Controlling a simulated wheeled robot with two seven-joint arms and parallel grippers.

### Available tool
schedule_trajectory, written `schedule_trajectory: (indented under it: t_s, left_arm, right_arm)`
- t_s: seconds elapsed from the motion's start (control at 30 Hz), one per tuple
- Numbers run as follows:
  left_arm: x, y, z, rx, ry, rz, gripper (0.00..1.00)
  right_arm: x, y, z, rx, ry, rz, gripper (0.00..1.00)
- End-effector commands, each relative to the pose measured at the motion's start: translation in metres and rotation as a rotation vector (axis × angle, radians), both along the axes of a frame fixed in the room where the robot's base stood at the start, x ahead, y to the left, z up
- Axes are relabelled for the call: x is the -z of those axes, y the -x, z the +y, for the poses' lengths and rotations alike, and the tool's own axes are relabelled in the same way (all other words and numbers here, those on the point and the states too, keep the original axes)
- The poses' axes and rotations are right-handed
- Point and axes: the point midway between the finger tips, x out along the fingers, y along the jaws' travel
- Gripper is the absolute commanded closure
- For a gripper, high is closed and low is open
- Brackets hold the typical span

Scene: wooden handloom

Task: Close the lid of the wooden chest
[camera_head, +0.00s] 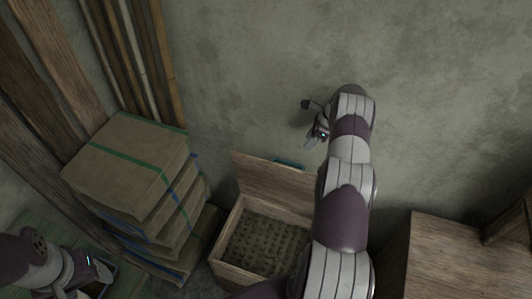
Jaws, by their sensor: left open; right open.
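The wooden chest (224,246) stands against the wall with its lid (270,173) raised. A dark, textured inside shows through its opening. My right arm crosses in front of the chest's right side and hides that part. My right gripper (312,142) is above and beyond the raised lid, near the wall, apart from the lid; it is open. My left gripper (98,287) is at the bottom left corner, partly cut off by the frame, well away from the chest; it is open.
A stack of tan packages (135,160) with green and blue bands stands left of the chest. Wooden poles (130,60) and planks lean at the back left. A wooden table or bench (450,255) stands at the right. The wall above the chest is bare.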

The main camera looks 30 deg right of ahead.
Motion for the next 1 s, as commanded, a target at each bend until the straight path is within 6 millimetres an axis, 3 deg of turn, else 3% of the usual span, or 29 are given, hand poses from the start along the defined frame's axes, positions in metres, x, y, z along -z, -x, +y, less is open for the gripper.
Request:
schedule_trajectory:
  t_s: [0.27,0.47,0.8,0.87,1.0]
  left_arm:
    - [0.009,0.0,0.0,0.0,0.0,0.0,0.33]
    - [0.048,0.0,0.0,0.0,0.0,0.0,0.33]
    - [0.137,0.0,0.0,0.0,0.0,0.0,0.33]
    - [0.148,0.0,0.0,0.0,0.0,0.0,0.33]
    - [0.144,0.0,0.0,0.0,0.0,-0.001,0.33]
  right_arm:
    - [0.007,0.001,0.008,0.124,-0.065,0.051,0.58]
    - [0.034,-0.004,0.014,0.121,-0.063,0.05,0.58]
    - [0.098,-0.021,0.034,0.119,-0.062,0.05,0.58]
    - [0.106,-0.023,0.037,0.119,-0.062,0.05,0.58]
    - [0.114,-0.028,0.043,0.12,-0.062,0.05,0.58]
